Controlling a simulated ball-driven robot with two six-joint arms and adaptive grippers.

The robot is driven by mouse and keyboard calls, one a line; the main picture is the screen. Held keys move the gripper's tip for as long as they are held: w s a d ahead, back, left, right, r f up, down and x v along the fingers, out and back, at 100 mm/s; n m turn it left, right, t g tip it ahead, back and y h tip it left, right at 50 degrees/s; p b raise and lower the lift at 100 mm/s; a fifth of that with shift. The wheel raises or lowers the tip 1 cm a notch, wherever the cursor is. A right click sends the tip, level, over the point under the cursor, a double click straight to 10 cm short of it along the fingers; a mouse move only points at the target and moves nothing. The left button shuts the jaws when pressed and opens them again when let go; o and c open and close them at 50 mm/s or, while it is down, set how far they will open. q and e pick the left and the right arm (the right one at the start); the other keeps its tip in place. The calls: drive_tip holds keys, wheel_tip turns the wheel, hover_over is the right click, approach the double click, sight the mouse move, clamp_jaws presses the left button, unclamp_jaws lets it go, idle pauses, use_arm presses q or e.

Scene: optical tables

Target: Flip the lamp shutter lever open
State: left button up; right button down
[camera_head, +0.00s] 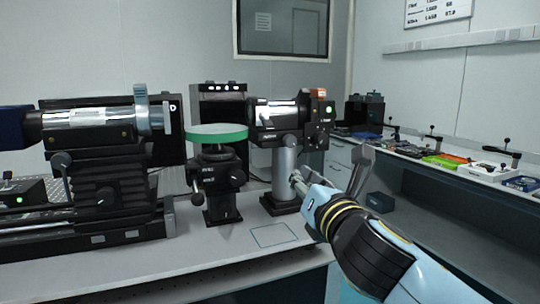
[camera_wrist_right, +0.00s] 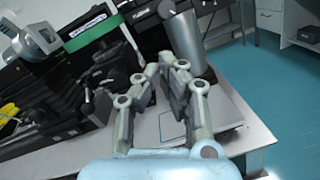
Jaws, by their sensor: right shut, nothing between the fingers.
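The lamp (camera_head: 275,112) is a black housing with a silver barrel and an orange-red piece (camera_head: 318,94) at its right end. It stands on a grey post (camera_head: 286,160), which also shows in the right wrist view (camera_wrist_right: 187,42). I cannot make out clearly which part is the shutter lever. My right gripper (camera_head: 297,179) is low in front of the post, below the lamp housing. In the right wrist view its fingers (camera_wrist_right: 172,66) are shut and empty, with the post just beyond them. My left gripper is not in view.
A green-rimmed disc (camera_head: 216,133) on a black mount stands left of the lamp. A larger black and silver instrument (camera_head: 95,150) fills the left side. The table front (camera_head: 190,262) is mostly clear. A side bench (camera_head: 455,165) with small items runs along the right.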

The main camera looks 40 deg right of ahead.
sight(268, 124)
drive_tip(key=r+n, duration=0.1)
drive_tip(key=n, duration=0.1)
drive_tip(key=w+a+n+t+y, duration=0.1)
drive_tip(key=r+n, duration=0.1)
drive_tip(key=n, duration=0.1)
drive_tip(key=shift+w+a+r+n+t+y, duration=0.3)
drive_tip(key=shift+t, duration=0.1)
drive_tip(key=p+x, duration=0.1)
drive_tip(key=x, duration=0.9)
